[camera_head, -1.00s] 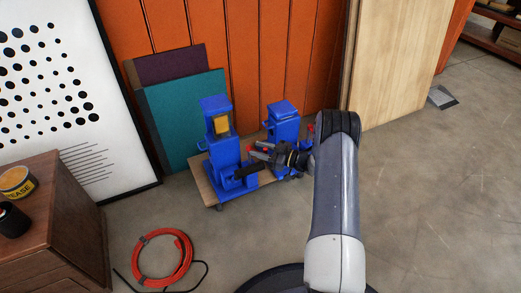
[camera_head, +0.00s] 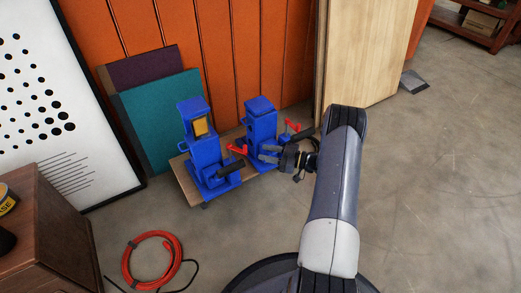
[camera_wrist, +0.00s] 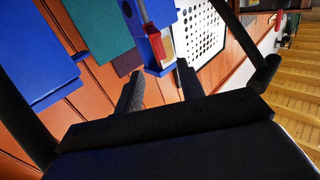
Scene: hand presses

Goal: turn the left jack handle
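The left blue jack (camera_head: 205,150) stands upright on a wooden dolly, with a yellow plate on its upper front. A red lever (camera_head: 237,149) and a black grip (camera_head: 231,168) show at its right side. My gripper (camera_head: 263,153) is open and empty, to the right of the red lever and apart from it, in front of the right jack (camera_head: 260,125). In the wrist view my fingers (camera_wrist: 160,88) are spread. A blue jack with a red lever (camera_wrist: 156,42) shows beyond them; I cannot tell which jack.
The dolly (camera_head: 186,186) stands by an orange wall. A red lever (camera_head: 292,126) shows by the right jack, behind my wrist. A red hose coil (camera_head: 152,260) lies on the floor. A wooden cabinet (camera_head: 45,240) stands at the left.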

